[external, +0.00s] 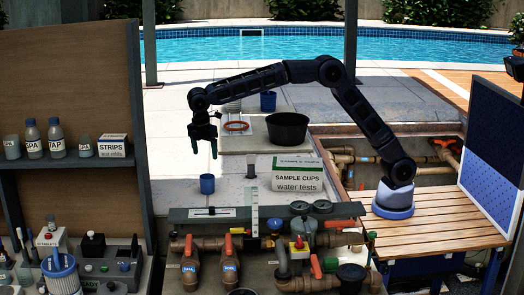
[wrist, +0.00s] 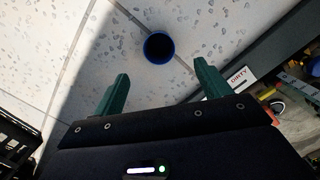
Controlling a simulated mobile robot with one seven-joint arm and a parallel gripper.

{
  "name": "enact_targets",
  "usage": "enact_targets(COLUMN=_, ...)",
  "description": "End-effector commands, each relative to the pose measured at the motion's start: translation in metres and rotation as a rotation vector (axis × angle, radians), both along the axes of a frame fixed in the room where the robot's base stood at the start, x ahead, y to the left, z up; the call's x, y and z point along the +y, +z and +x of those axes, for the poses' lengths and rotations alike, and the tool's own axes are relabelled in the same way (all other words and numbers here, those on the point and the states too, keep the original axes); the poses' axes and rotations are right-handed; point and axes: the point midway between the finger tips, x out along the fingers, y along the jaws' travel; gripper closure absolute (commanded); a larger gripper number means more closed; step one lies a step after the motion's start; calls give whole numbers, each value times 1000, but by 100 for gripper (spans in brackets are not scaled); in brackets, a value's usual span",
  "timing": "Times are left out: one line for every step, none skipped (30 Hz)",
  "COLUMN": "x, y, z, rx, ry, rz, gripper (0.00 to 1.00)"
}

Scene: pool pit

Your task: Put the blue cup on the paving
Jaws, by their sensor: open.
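A small blue cup (external: 207,184) stands upright on the pale paving (external: 172,190), just behind the grey ledge. My gripper (external: 203,150) hangs above this cup with its fingers pointing down, apart from it. In the wrist view the cup (wrist: 158,48) is seen from above, dark inside, just beyond and between the green fingertips (wrist: 162,75). The fingers are spread with nothing between them. A second blue cup (external: 268,101) stands farther back, behind the board with the black bowl.
A black bowl (external: 287,128) and an orange ring (external: 236,126) sit on a pale board. A sample cups box (external: 298,175) and a small dark-topped cylinder (external: 251,168) stand right of the near cup. Pipes and valves fill the front. Paving left of the cup is clear.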

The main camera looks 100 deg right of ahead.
Motion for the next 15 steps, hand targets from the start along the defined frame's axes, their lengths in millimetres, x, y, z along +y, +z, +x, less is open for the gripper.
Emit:
enact_targets(x=-2, y=9, z=-7, rx=-9, ry=-10, rz=1, gripper=24)
enact_targets(x=-3, y=14, z=-12, rx=-16, ry=-18, rz=1, gripper=24)
enact_targets(x=-5, y=22, z=-20, rx=-26, ry=-32, rz=1, gripper=24)
enact_targets(x=-6, y=28, z=-27, rx=-33, ry=-43, rz=2, gripper=24)
enact_targets(x=-8, y=35, z=-35, rx=-41, ry=-56, rz=4, gripper=24)
enact_targets(x=-10, y=44, z=-46, rx=-52, ry=-75, rz=4, gripper=24)
enact_targets(x=-11, y=50, z=-55, rx=-61, ry=-88, rz=6, gripper=24)
enact_targets(x=-13, y=56, z=-63, rx=-70, ry=-104, rz=7, gripper=24)
enact_targets(x=-15, y=64, z=-75, rx=-81, ry=-122, rz=9, gripper=24)
enact_targets(x=-17, y=70, z=-84, rx=-90, ry=-136, rz=10, gripper=24)
enact_targets(x=-18, y=75, z=-93, rx=-98, ry=-151, rz=12, gripper=24)
enact_targets(x=-20, y=82, z=-105, rx=-110, ry=-170, rz=14, gripper=24)
enact_targets(x=-22, y=86, z=-114, rx=-118, ry=-184, rz=15, gripper=24)
enact_targets(x=-24, y=91, z=-124, rx=-126, ry=-198, rz=17, gripper=24)
enact_targets(x=-26, y=97, z=-136, rx=-139, ry=-218, rz=20, gripper=24)
